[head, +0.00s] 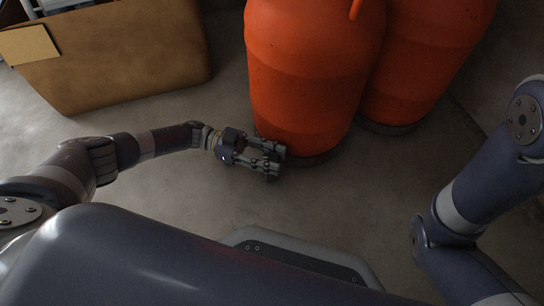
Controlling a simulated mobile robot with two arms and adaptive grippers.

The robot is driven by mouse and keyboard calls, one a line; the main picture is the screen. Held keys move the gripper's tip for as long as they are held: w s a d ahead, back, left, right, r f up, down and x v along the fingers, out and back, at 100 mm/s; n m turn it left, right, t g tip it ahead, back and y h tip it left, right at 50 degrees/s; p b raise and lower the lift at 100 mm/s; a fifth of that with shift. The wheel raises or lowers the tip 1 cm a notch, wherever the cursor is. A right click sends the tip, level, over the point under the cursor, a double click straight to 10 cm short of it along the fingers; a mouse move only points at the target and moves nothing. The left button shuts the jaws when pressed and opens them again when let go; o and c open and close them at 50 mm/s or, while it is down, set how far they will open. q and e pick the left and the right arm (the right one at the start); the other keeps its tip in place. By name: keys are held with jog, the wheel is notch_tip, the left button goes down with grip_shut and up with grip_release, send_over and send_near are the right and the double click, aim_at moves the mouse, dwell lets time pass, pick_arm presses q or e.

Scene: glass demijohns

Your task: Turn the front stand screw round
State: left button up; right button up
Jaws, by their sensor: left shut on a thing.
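My left gripper (274,162) reaches in from the left, low over the floor, at the foot of the nearer orange vessel (312,75). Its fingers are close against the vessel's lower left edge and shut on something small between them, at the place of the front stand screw. The screw itself is hidden by the fingers, so its turn cannot be seen. A dark stand rim (318,158) shows under the nearer vessel. My right gripper is out of view; only parts of my right arm show at the right.
A second orange vessel (425,65) stands upright behind and right of the first, close beside it. A tan box (130,60) with papers stands at the upper left. The grey concrete floor (180,195) is bare around my left forearm and right of the vessels.

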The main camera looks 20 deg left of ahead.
pick_arm(q)
jog(key=shift+m+g, duration=1)
jog(key=shift+g, duration=0.5)
jog(key=shift+m+g+y, duration=0.5)
jog(key=shift+m+g, duration=0.1)
jog(key=shift+g, duration=0.5)
jog(key=o, duration=1.1)
jog(key=shift+n+t+h, duration=0.3)
jog(key=shift+n+t, duration=0.4)
jog(key=shift+t, duration=0.5)
